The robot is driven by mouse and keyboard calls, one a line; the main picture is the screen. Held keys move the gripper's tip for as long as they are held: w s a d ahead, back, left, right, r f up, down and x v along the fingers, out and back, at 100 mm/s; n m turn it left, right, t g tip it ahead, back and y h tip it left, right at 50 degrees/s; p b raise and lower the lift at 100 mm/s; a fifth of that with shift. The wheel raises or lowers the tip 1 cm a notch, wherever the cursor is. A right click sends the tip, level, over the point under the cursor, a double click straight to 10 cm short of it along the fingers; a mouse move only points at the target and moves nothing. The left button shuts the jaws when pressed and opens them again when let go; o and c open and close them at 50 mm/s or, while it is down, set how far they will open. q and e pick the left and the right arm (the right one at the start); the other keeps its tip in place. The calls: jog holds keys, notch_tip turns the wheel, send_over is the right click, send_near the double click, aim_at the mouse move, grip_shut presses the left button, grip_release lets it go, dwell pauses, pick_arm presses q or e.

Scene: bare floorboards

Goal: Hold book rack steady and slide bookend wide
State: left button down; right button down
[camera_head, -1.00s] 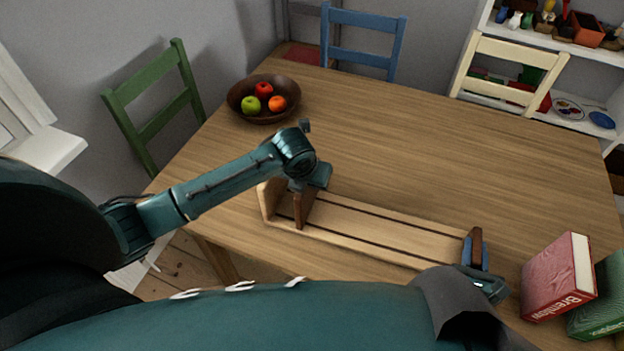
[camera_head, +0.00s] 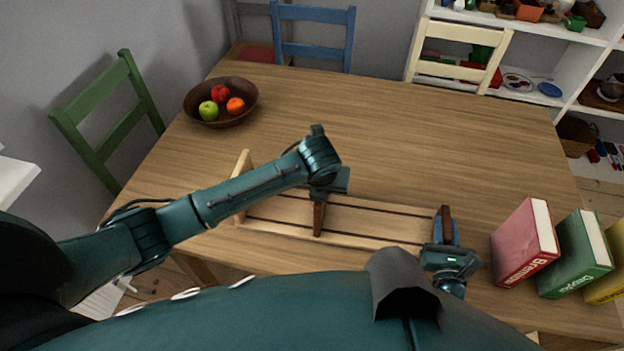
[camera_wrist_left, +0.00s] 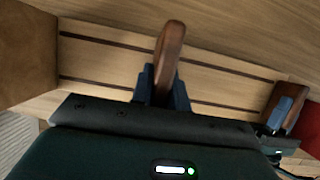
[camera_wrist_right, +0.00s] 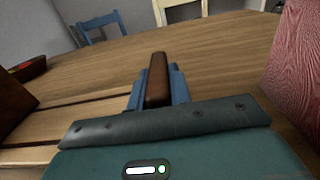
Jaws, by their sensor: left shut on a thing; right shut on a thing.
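The light wooden book rack (camera_head: 375,226) lies on the table, with two dark grooves along it. A dark brown bookend (camera_head: 318,219) stands upright across the rack, left of its middle. My left gripper (camera_head: 325,190) is shut on it, and the left wrist view shows the bookend (camera_wrist_left: 170,50) between the fingers. The rack's left end panel (camera_head: 241,168) is partly behind my left arm. At the right end, my right gripper (camera_head: 446,238) is shut on a dark brown upright panel (camera_head: 445,218), which also shows in the right wrist view (camera_wrist_right: 157,82).
A red book (camera_head: 522,245), a green book (camera_head: 572,255) and a yellow book stand just right of my right gripper. A fruit bowl (camera_head: 245,109) sits at the back left. The table behind the rack is clear.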

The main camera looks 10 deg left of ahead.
jog(key=shift+a, duration=0.25)
pick_arm(q)
jog(key=d, duration=0.3)
jog(key=c, duration=1.4)
grip_release()
jog(key=shift+a, duration=0.1)
jog(key=shift+o, duration=0.2)
jog(key=shift+a, duration=0.1)
pick_arm(e)
jog(key=shift+d, duration=0.1)
jog(key=shift+d, duration=0.15)
pick_arm(q)
jog(key=v, duration=1.2)
